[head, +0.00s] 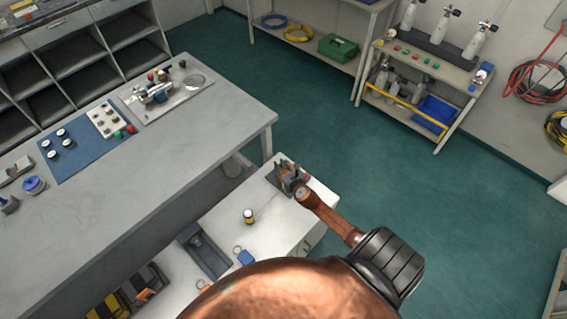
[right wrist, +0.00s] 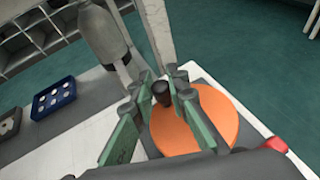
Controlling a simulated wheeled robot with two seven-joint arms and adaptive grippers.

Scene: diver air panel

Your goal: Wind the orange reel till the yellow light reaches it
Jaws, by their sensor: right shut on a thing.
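The orange reel (right wrist: 222,118) shows as a flat disc in the right wrist view, on a light bench top. A dark upright knob (right wrist: 161,92) stands at the reel, between the green-padded fingers of my right gripper (right wrist: 163,90). The gripper is shut on this knob. In the head view my right gripper (head: 288,178) is at the far end of the low white bench, and it and my arm hide the reel. I cannot make out the yellow light in either view. My left gripper is not in view.
A larger grey table (head: 110,190) stands close on the left. A red part (right wrist: 276,145) sits beside the reel. Green floor lies open to the right.

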